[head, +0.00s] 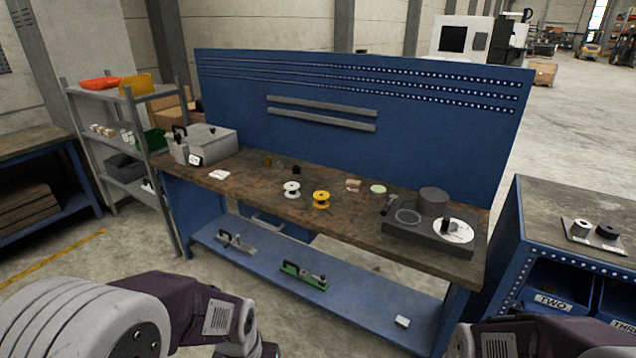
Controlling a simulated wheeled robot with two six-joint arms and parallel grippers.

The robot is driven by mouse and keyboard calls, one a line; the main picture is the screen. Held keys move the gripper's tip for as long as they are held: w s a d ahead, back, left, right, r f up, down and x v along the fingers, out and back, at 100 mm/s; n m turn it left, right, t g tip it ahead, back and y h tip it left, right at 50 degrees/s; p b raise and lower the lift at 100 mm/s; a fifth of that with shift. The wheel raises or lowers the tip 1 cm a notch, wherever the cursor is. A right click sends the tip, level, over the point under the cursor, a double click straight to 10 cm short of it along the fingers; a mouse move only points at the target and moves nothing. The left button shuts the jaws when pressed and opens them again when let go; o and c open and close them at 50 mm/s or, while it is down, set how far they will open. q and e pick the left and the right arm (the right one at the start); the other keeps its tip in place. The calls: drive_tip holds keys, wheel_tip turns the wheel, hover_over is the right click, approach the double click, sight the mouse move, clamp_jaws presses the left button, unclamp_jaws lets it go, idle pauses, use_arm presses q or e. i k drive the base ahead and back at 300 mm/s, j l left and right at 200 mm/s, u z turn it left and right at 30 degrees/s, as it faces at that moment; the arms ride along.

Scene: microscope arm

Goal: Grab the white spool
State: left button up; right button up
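A white spool (292,189) stands on the brown top of the workbench (250,187), near the middle of its front part. A yellow spool (321,200) stands just to its right, a little apart. My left arm comes in at the lower left and my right arm at the lower right. Both arms are well in front of the bench and away from the spools. Neither gripper's fingertips show in the head view; they lie below the picture edge.
A grey box machine (205,144) stands on the bench's left end, and a dark device with a disc (430,233) on its right end. Small items lie behind the spools. A blue back panel (350,140) closes the rear. A shelf rack (115,150) stands left, a blue cabinet (570,250) right.

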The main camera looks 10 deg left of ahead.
sight(292, 188)
drive_tip(key=i+j+z, duration=0.3)
drive_tip(key=i+j, duration=0.15)
drive_tip(key=i+j+z, duration=0.3)
drive_tip(key=i+j, duration=0.25)
drive_tip(key=i+j+z, duration=0.15)
drive_tip(key=j+z, duration=0.2)
drive_tip(key=j, duration=0.8)
drive_tip(key=j+z, duration=0.35)
drive_tip(key=j, duration=0.8)
